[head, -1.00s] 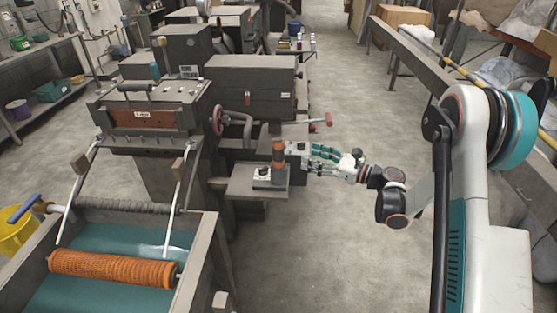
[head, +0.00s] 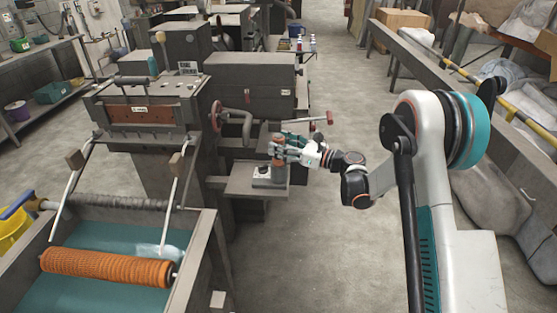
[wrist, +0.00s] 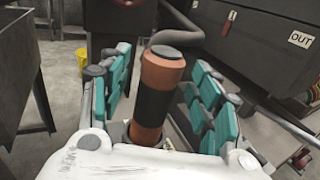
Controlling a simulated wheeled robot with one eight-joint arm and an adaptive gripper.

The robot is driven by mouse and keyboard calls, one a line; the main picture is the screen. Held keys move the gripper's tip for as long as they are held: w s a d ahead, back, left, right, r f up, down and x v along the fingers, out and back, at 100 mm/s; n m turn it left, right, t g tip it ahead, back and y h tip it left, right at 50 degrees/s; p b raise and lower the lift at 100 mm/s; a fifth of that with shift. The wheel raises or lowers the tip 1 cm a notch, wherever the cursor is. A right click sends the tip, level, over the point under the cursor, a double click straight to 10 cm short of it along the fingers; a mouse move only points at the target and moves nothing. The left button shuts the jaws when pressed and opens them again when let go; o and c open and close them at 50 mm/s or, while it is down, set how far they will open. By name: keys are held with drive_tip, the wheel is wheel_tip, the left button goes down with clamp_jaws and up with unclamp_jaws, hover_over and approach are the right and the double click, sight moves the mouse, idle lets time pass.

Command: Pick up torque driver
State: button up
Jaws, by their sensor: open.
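The torque driver (wrist: 158,95) stands upright, with an orange body, a dark band around its middle and a dark top. In the head view the torque driver (head: 277,149) rises from a grey holder (head: 268,177) on a small side shelf (head: 245,184). My gripper (head: 284,148) reaches in from the right at the driver's upper part. In the wrist view my gripper (wrist: 160,88) is open, with its teal-padded fingers on either side of the driver. A gap shows between the driver and the right finger.
A grey machine (head: 150,110) stands left of the shelf, and a red-ended lever (head: 312,120) sticks out just behind my gripper. A trough with an orange mesh tube (head: 107,267) is at the front left. The floor right of the shelf is clear.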

drive_tip(key=shift+w+a, duration=0.3)
drive_tip(key=shift+a, duration=0.25)
drive_tip(key=shift+c, duration=0.4)
drive_tip(key=c, duration=1.2)
drive_tip(key=shift+r, duration=0.15)
